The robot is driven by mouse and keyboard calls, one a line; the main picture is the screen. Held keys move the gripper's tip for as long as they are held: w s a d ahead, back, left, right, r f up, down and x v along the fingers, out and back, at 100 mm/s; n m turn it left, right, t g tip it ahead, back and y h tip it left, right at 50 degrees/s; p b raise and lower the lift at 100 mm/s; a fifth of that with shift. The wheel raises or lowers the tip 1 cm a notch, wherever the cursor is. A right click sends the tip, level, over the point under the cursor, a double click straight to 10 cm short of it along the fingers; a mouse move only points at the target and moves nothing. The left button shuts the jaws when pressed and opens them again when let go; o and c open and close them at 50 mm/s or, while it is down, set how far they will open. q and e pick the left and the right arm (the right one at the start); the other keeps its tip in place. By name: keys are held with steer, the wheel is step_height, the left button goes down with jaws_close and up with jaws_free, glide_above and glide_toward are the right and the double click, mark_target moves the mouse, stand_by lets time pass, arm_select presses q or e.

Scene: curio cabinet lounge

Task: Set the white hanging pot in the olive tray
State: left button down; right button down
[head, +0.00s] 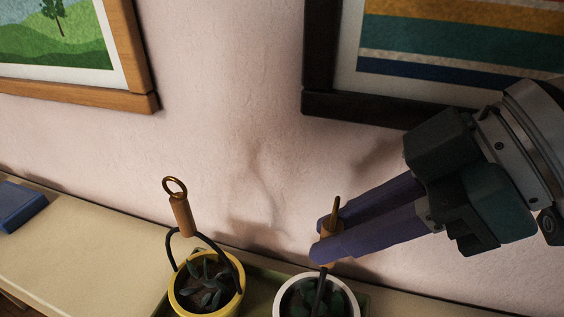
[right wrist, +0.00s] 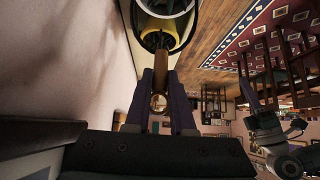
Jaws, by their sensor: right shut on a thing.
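The white hanging pot (head: 281,304), with a dark-leaved plant, is at the bottom edge of the head view, its lower part cut off. My right gripper (head: 322,240) is shut on the wooden grip of its handle, above the pot. In the right wrist view, the wooden grip and its ring lie between the fingers (right wrist: 160,102). The olive tray (head: 262,285) shows between and behind the two pots. I cannot tell whether the white pot touches its floor. My left gripper (right wrist: 250,97) seems to show small in the right wrist view, its jaws unclear.
A yellow hanging pot (head: 236,299) with an upright wooden grip and ring stands left of the white pot, close by. A blue object (head: 18,207) lies at the far left of the pale cabinet top (head: 85,240). The wall with framed pictures is close behind.

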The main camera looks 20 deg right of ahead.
steer(key=shift+f, duration=0.65)
steer(key=c, duration=1.2)
jaws_free()
steer(key=shift+f, duration=0.1)
steer(key=o, duration=0.4)
steer(key=shift+o, duration=0.2)
